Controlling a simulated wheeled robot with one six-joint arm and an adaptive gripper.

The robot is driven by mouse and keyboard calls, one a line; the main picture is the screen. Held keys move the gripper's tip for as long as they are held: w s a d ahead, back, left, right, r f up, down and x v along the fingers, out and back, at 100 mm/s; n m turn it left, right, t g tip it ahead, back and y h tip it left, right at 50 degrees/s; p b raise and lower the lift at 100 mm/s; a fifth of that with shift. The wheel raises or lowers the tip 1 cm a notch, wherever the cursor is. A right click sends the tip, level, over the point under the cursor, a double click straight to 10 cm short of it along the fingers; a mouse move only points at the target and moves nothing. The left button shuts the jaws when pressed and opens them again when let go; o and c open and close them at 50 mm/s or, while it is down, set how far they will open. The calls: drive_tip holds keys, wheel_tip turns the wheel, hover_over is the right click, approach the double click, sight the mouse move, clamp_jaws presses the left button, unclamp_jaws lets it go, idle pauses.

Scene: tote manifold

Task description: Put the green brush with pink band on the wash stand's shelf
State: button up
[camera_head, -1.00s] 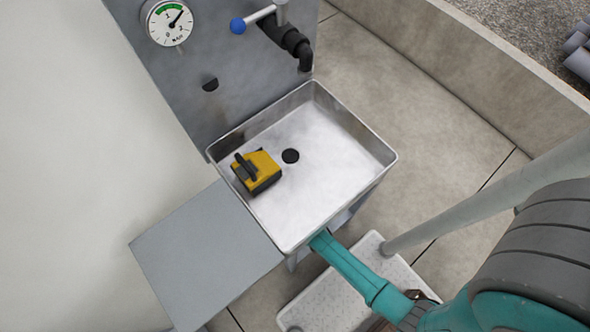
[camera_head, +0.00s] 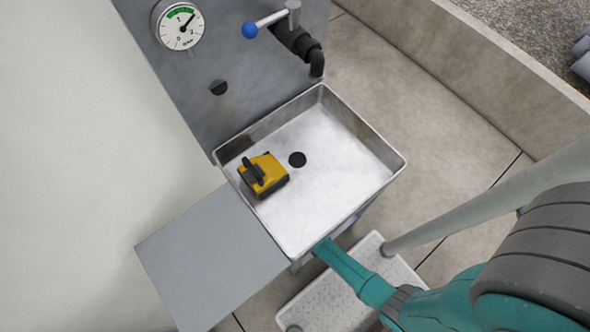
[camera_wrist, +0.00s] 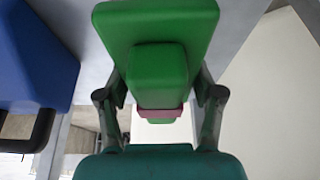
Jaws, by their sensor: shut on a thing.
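The green brush with a pink band (camera_wrist: 158,70) is in my gripper (camera_wrist: 160,98) in the wrist view. The fingers are shut on its two sides; the pink band (camera_wrist: 160,110) shows below the green block. In the head view, my arm's end goes under the front rim of the wash stand's basin (camera_head: 355,215), so gripper and brush are hidden there. A flat grey plate (camera_head: 210,260) adjoins the basin on the left. I cannot tell whether it is the shelf or whether another lies under the basin.
A yellow and black object (camera_head: 263,175) sits in the basin near the drain (camera_head: 297,160). A blue object (camera_wrist: 35,60) with a dark handle is left of the brush in the wrist view. A step plate (camera_head: 375,255) and a grey pole (camera_head: 470,210) stand near my arm.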

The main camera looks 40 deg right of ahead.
drive_tip(key=shift+f, duration=1.05)
drive_tip(key=o, duration=1.1)
drive_tip(key=shift+f, duration=0.15)
